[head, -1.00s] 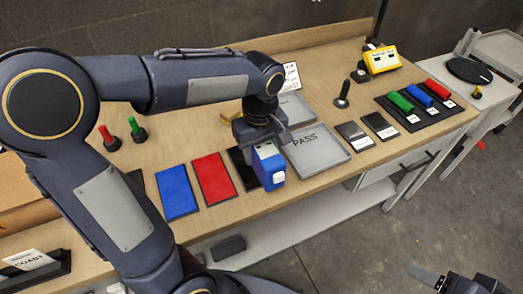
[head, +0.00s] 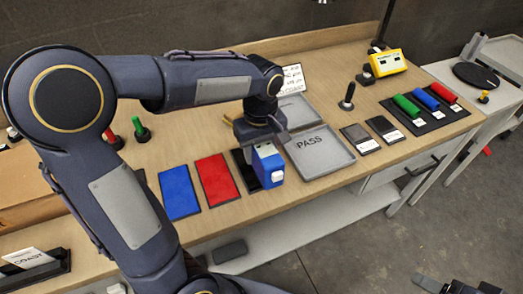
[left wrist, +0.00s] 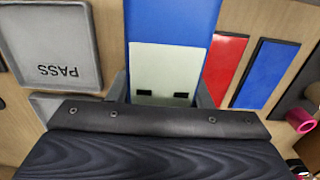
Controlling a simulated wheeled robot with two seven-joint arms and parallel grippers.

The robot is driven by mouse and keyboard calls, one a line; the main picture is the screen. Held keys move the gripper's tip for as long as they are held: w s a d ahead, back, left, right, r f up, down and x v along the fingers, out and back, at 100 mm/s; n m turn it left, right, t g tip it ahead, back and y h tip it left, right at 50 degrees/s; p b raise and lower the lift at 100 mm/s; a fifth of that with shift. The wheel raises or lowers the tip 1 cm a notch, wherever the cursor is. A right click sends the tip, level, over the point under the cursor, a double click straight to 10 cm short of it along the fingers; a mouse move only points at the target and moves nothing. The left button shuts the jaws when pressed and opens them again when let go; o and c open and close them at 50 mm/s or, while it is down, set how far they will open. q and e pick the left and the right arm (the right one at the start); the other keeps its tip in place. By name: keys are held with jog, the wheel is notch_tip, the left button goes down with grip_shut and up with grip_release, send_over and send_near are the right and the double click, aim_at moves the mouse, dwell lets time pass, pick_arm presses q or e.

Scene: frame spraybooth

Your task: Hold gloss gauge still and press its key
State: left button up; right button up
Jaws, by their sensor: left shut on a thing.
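The gloss gauge (head: 268,168) is a blue block with a pale top and a small white patch on its near face. My left gripper (head: 262,143) is shut on it, over the black panel (head: 241,170); I cannot tell whether the gauge touches it. In the left wrist view the gauge (left wrist: 172,20) shows blue with a pale face and two dark marks, between the fingers of my left gripper (left wrist: 162,92). My right gripper (head: 432,284) shows only partly at the bottom right edge, well away from the gauge; its opening is unclear.
Blue (head: 179,193) and red (head: 216,181) panels lie left of the gauge. A grey PASS tray (head: 335,168) lies right, with two dark plates (head: 360,139) beyond. Coloured rollers lie on a black mat (head: 437,123). A yellow box (head: 387,63) stands at the back.

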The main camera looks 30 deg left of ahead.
pick_arm(q)
jog(key=shift+w+a+f+b, duration=0.6)
jog(key=shift+w+a+f, duration=0.4)
jog(key=shift+f, duration=0.25)
jog(key=shift+w+a+f+b, duration=0.55)
jog(key=shift+w+a+f, duration=0.25)
jog(key=shift+a+f, duration=0.35)
jog(key=shift+w+a+f+b, duration=0.6)
jog(key=shift+w+a+f, duration=0.35)
jog(key=shift+f, duration=0.35)
jog(key=shift+s+f, duration=0.15)
jog(key=shift+f, duration=0.25)
dwell(1.6)
